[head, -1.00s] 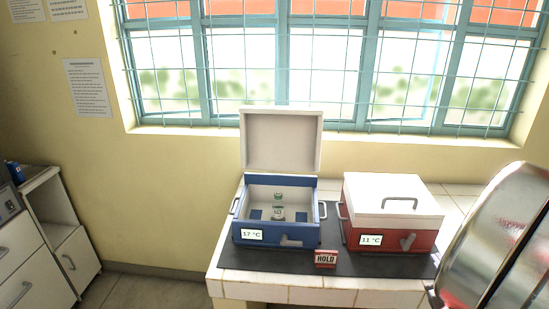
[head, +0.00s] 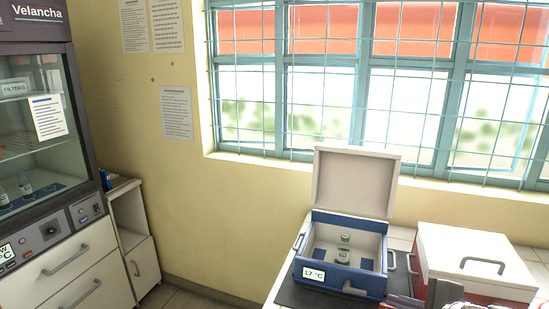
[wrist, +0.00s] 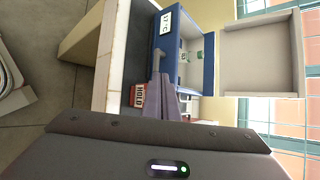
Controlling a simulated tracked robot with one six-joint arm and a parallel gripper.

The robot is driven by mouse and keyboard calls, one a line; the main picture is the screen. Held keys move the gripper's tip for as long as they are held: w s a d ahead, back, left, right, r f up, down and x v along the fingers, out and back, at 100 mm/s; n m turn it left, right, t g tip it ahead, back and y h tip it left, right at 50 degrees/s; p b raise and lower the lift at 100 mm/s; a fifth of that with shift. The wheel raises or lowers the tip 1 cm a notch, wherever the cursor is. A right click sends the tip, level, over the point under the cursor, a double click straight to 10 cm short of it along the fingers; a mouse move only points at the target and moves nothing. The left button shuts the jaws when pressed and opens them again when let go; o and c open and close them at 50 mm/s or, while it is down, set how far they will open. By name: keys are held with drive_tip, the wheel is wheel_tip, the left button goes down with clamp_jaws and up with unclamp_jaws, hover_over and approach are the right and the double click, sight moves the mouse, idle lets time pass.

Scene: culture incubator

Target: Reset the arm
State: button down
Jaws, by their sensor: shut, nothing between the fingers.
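My gripper (wrist: 170,86) shows in the wrist view as grey fingers reaching up from the dark wrist housing. The fingers are together, with nothing held between them. They appear in front of the blue box and beside the red HOLD sign (wrist: 138,95); I cannot tell the exact gap. In the head view, part of my arm shows at the bottom edge, right of centre, in front of the red box, and the fingertips cannot be made out there.
The open blue box (head: 340,283), reading 17 °C, holds small vials (head: 344,250). A closed red box (head: 475,260) stands to its right on the tiled counter. A glass-fronted incubator (head: 40,130) and a white cabinet (head: 140,265) stand at left. Floor shows between cabinet and counter.

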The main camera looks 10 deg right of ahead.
drive_tip(key=s+a+r+n+g, duration=0.1)
drive_tip(key=s+a+n, duration=0.2)
drive_tip(key=a+n, duration=0.4)
drive_tip(key=s+a+r+n+g+h, duration=0.1)
drive_tip(key=s+a+r+n+g, duration=0.1)
drive_tip(key=a+n, duration=0.5)
drive_tip(key=s+a+r+n+g, duration=0.1)
drive_tip(key=s+a+n+g, duration=0.1)
drive_tip(key=s+a+n, duration=0.2)
drive_tip(key=a+n, duration=0.3)
drive_tip(key=n, duration=0.1)
drive_tip(key=shift+s+a+r+h, duration=0.2)
drive_tip(key=shift+a+r+h, duration=0.1)
drive_tip(key=shift+a+r, duration=0.05)
drive_tip(key=c, duration=2.5)
unclamp_jaws()
